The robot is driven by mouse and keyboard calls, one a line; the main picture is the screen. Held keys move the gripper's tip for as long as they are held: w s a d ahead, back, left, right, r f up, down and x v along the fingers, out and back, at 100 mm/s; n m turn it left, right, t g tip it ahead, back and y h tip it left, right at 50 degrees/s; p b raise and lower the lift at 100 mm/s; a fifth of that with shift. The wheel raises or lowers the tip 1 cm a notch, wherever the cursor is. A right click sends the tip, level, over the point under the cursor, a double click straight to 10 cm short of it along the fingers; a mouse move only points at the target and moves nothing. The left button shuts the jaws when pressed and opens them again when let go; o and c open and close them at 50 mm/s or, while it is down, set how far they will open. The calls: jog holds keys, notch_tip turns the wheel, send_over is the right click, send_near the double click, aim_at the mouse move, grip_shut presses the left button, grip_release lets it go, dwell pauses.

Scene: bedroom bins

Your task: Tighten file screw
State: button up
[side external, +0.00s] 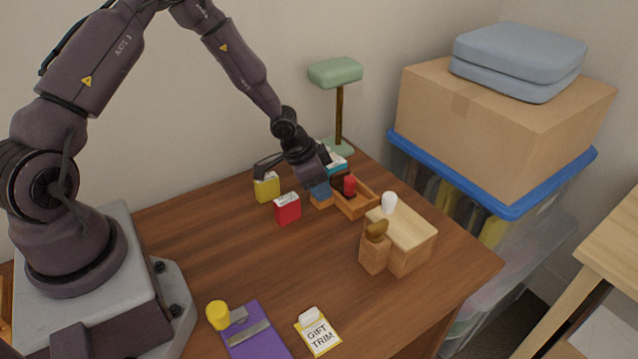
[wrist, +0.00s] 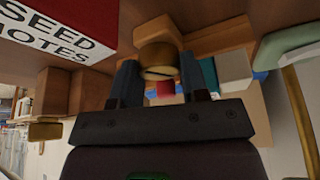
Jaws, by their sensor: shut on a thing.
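My gripper (side external: 320,188) is low over the back of the desk, its fingers reaching down beside a small open wooden tray. In the wrist view my gripper (wrist: 158,82) has a finger on each side of a round brass-brown knob (wrist: 158,57), shut on it. The knob sits against a tan wooden block (wrist: 158,32); whether it is a screw head is unclear. The knob is hidden in the side view, where an orange-brown piece (side external: 322,203) shows just under the fingers. How far the knob is turned cannot be seen.
A red box (side external: 288,208) and a yellow box (side external: 266,188) stand left of my gripper. The wooden tray (side external: 352,207) holds a red-topped item. A green lamp (side external: 336,73) is behind. The desk's middle is clear.

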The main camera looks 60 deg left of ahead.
jog(key=shift+m+h, duration=0.3)
jog(key=shift+m, duration=0.2)
jog(key=o, duration=0.9)
jog(key=shift+o, duration=0.2)
